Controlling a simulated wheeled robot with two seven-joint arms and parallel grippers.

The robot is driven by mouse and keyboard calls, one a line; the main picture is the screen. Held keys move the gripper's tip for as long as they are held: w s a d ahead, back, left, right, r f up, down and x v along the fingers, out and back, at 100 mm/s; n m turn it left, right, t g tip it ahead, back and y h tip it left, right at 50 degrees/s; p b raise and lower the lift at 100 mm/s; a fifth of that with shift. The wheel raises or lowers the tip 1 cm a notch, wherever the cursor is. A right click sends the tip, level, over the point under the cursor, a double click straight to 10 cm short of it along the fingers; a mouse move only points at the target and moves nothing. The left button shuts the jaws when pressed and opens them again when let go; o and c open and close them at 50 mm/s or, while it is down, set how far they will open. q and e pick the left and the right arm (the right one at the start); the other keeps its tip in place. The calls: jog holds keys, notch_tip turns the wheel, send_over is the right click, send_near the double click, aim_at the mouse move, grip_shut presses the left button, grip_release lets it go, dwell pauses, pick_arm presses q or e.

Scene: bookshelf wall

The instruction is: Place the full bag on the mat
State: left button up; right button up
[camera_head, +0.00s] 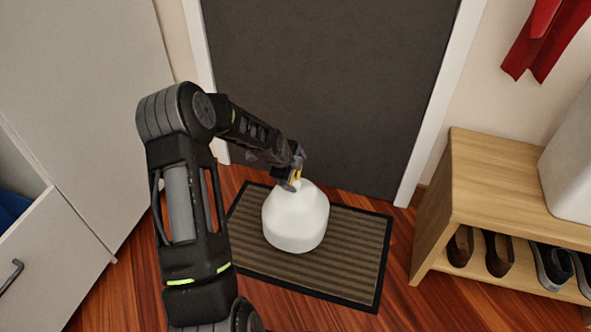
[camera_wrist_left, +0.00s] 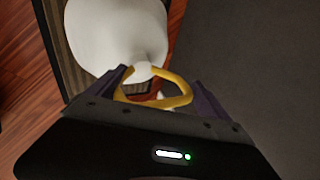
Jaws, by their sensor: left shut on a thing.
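The full bag (camera_head: 295,220) is white and rounded, with a yellow loop handle at its top. In the head view it is over the mat (camera_head: 352,250), a striped brown mat with a dark border in front of the door. I cannot tell whether it rests on the mat or hangs just above it. My left gripper (camera_head: 295,178) is at the top of the bag, shut on its handle. In the left wrist view the yellow handle (camera_wrist_left: 178,101) sits between the fingers and the white bag (camera_wrist_left: 115,40) lies beyond. My right gripper is not in view.
A dark door (camera_head: 330,80) stands behind the mat. A wooden shoe bench (camera_head: 500,180) with several shoes is at the right, carrying a white object. A white cabinet (camera_head: 75,100) with an open drawer is at the left. Red cloth hangs at the upper right.

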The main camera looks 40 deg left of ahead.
pick_arm(q)
notch_tip(320, 180, down, 2)
jog(key=shift+w+f+b, duration=0.1)
jog(key=shift+f+b, duration=0.05)
jog(key=shift+b, duration=0.15)
jog(key=o, duration=1.8)
jog(key=shift+f, duration=0.15)
jog(key=p+v, duration=0.4)
jog(key=v, duration=0.8)
